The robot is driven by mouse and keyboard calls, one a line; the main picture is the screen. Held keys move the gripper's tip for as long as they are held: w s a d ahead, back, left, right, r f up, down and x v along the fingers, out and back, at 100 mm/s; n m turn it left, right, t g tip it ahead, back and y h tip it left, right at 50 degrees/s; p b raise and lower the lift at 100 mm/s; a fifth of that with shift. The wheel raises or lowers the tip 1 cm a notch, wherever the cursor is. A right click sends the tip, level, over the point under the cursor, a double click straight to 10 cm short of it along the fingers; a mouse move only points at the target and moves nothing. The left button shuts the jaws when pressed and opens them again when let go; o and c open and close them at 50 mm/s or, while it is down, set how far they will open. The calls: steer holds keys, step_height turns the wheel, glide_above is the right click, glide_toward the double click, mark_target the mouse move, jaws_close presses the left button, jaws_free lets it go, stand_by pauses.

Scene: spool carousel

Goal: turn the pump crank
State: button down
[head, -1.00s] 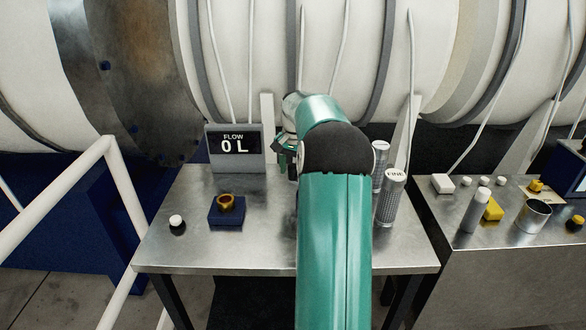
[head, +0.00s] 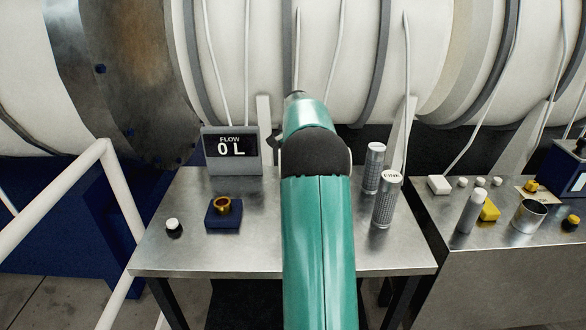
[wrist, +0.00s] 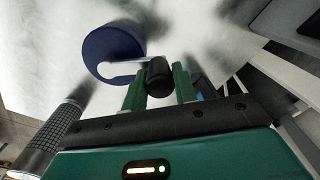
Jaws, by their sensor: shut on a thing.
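The pump crank shows only in the wrist view: a round blue hub (wrist: 113,50) with a pale arm (wrist: 117,71) leading to a black knob (wrist: 158,76). My gripper (wrist: 160,83) has its two green fingers on either side of the black knob and is shut on it. In the head view my teal arm hides the crank and most of the gripper. The flow display (head: 231,150) reads 0 L and stands at the back of the metal table, left of my arm.
On the metal table (head: 190,250) are a blue block with a brass fitting (head: 223,212), a white-topped knob (head: 173,226) and two grey cylinders (head: 374,168) (head: 387,202). A white railing (head: 125,190) stands at left. A second bench (head: 490,270) holds small parts at right.

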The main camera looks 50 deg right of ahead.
steer(key=c, duration=1.1)
jaws_free()
steer(key=shift+r, duration=0.15)
steer(key=r, duration=1.3)
steer(key=shift+s+r, duration=0.25)
steer(key=shift+s, duration=0.05)
